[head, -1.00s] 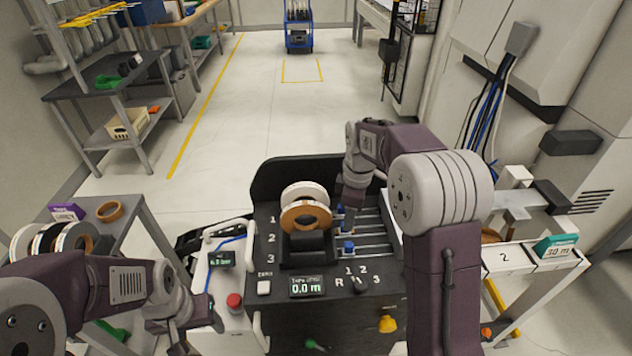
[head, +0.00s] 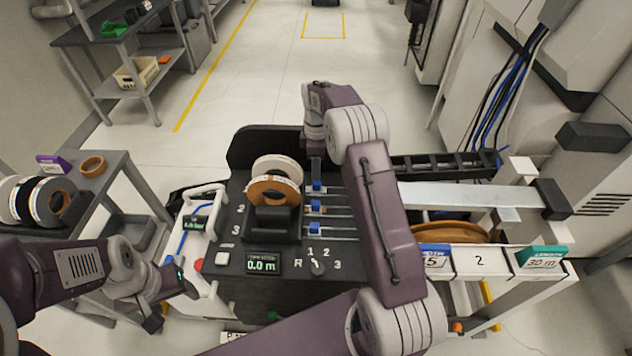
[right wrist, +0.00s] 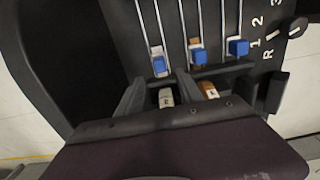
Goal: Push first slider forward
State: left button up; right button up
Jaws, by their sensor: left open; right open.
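Three blue slider knobs sit on parallel rails on the black machine panel (head: 285,258). The first slider (head: 317,187) is on the farthest row and is leftmost in the right wrist view (right wrist: 158,64). The second slider (head: 315,205) and third slider (head: 312,226) are nearer, all at the left ends of their rails. My right gripper (head: 317,176) points down at the first slider. In the right wrist view its open fingers (right wrist: 160,80) lie either side of that slider's line; contact cannot be told. My left gripper (head: 174,300) is open and empty left of the machine.
White and brown tape rolls (head: 275,190) stand left of the sliders. A selector dial (head: 317,267) and display (head: 263,264) are on the near panel. A side cart (head: 120,170) with tape rolls is at left. A grey rail table (head: 480,195) extends right.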

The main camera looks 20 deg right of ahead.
aim_at(317, 182)
notch_tip(317, 182, down, 8)
jog(key=shift+r, duration=0.2)
jog(key=shift+d+f, duration=0.1)
jog(key=shift+f, duration=0.25)
grip_shut()
dwell(1.1)
